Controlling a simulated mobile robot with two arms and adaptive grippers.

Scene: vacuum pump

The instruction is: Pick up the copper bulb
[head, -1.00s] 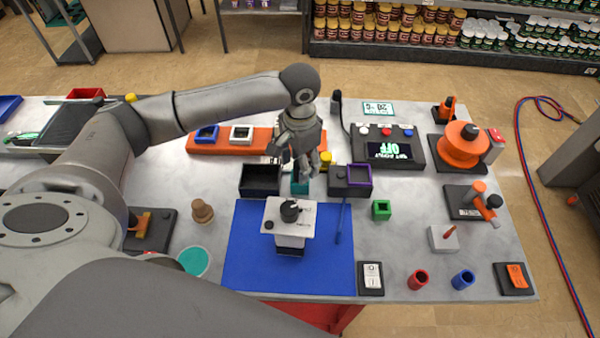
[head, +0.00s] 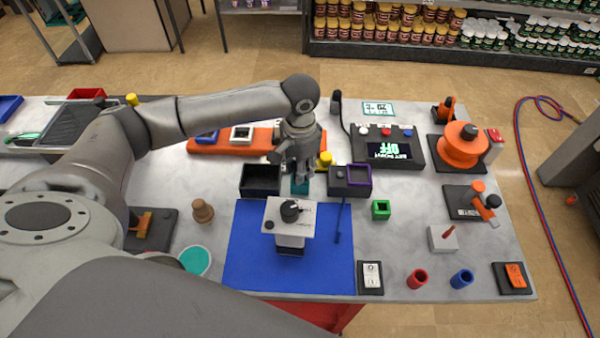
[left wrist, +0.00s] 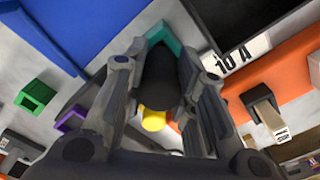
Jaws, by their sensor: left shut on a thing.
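My left gripper (head: 301,178) reaches down at the teal block (head: 300,187), behind the blue mat. In the left wrist view, its fingers (left wrist: 160,90) are closed around a dark rounded thing (left wrist: 158,78), with the teal block (left wrist: 168,38) just beyond it. No copper colour shows on this thing, so I cannot tell if it is the copper bulb. Its lower part is hidden, and I cannot tell if it still touches the block. In the head view the fingers hide it. My right gripper is not in view.
A black open box (head: 260,194) stands left of the gripper, a grey box with a purple-rimmed part (head: 358,175) to its right. A yellow knob (head: 325,159) is close behind. A white-topped device (head: 289,228) stands on the blue mat (head: 252,265). A brown knob-shaped thing (head: 202,211) stands left.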

